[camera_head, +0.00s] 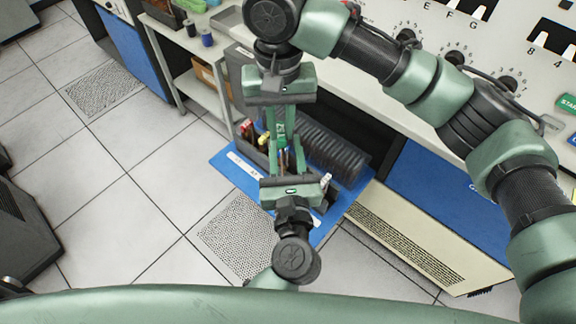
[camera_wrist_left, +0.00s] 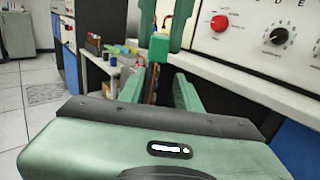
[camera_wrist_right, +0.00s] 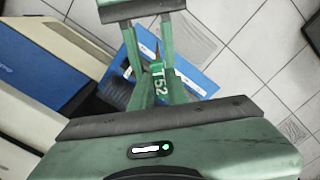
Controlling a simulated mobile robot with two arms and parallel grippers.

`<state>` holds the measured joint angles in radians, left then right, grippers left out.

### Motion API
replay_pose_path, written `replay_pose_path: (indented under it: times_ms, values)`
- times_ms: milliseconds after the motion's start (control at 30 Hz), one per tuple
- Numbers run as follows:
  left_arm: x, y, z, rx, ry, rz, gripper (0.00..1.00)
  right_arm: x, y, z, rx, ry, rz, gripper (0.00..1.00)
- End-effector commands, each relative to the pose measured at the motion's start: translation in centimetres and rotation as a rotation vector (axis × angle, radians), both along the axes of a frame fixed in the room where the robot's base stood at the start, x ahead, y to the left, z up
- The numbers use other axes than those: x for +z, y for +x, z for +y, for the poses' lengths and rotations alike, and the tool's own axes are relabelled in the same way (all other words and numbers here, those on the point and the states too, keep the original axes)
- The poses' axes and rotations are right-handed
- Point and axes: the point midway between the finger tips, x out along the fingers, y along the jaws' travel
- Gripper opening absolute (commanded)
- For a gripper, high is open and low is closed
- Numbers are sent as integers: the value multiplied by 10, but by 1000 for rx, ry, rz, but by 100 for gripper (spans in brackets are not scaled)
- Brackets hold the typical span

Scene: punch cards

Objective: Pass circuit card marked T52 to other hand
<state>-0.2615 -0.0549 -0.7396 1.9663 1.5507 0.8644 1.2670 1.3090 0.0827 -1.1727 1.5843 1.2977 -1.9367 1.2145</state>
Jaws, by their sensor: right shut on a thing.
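The circuit card marked T52 (camera_wrist_right: 159,76) has a green tag with white lettering and a thin brown body. It also shows in the head view (camera_head: 281,131) and in the left wrist view (camera_wrist_left: 160,46). My right gripper (camera_head: 280,122) is shut on the card near its green tag, held in the air. My left gripper (camera_head: 284,158) faces it from below in the head view. Its fingers stand apart on either side of the card's brown end (camera_wrist_left: 153,85), with visible gaps. The card's part between the right fingers is partly hidden.
Below the grippers, a blue mat (camera_head: 226,164) on the floor bears a dark ribbed rack (camera_head: 335,150) and several small coloured items. A console with knobs and a bench (camera_head: 210,78) stand behind. Tiled floor (camera_head: 120,190) lies open at the left.

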Motion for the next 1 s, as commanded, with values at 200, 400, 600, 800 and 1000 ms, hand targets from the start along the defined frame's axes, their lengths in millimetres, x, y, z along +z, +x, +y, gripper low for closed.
replay_pose_path:
  times_ms: [200, 400, 600, 800, 1000]
  values:
    - [0, 22, 4, -1, 2, -1, 33, 0, 0, 0, 0, 0, 0, 0]
    - [-1, 26, 4, -1, 1, 1, 33, 0, 0, 0, 0, 0, 0, 0]
    - [0, 26, 4, -1, 1, 1, 22, 0, 0, 0, 0, 0, 0, 0]
    - [0, 26, 4, -3, 1, 0, 0, 0, 0, 1, 1, 2, 0, 0]
    - [0, 26, 3, -4, 1, 0, 0, 0, -1, 1, 2, 4, 0, 41]
